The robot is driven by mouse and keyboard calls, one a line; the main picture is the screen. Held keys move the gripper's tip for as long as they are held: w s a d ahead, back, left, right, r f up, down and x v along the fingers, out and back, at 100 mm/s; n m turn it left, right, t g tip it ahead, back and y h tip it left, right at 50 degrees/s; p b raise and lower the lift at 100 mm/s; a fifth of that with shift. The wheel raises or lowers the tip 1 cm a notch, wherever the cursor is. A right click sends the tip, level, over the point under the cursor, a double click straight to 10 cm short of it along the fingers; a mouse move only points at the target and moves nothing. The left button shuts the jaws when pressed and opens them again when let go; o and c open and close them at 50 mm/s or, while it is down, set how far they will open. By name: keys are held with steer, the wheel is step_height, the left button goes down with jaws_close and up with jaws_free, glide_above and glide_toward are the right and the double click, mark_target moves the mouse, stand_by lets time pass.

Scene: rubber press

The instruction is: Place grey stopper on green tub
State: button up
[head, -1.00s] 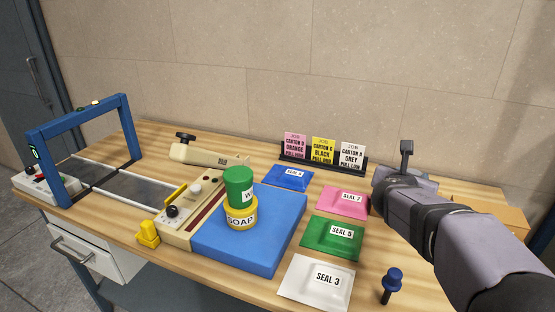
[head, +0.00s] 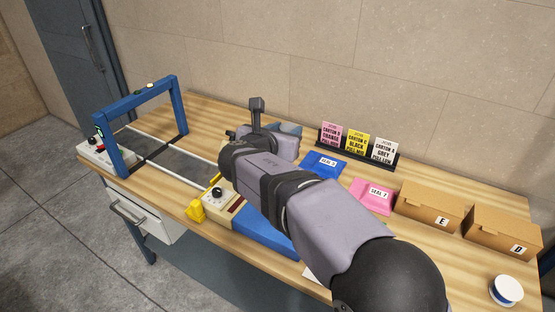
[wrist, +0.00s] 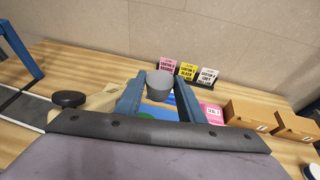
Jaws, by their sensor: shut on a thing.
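My gripper (wrist: 159,92) is shut on the grey stopper (wrist: 160,86), a tapered plug with a flat top, held between the two blue fingers in the wrist view. The tub is hidden behind my arm in the head view. I cannot tell the gap between stopper and tub.
The blue pad (head: 264,233) lies under my arm beside the cream sealer (head: 222,203). A blue frame (head: 140,104) stands left. Job cards (head: 357,145) stand at the back. Seal packets, blue (head: 324,163) and pink (head: 374,196), and cartons (head: 429,206) lie right.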

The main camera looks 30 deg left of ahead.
steer(key=shift+s+a+f+p, duration=0.3)
steer(key=shift+f+p, duration=0.1)
steer(key=shift+f, duration=1.15)
steer(key=shift+s+a+f+p, duration=0.35)
steer(key=shift+f+p, duration=0.1)
steer(key=shift+f, duration=1.15)
steer(key=shift+s+a+f+p, duration=0.3)
steer(key=shift+f+p, duration=0.1)
steer(key=shift+f, duration=1.15)
steer(key=shift+f, duration=0.15)
steer(key=o, duration=1)
steer(key=shift+o, duration=0.2)
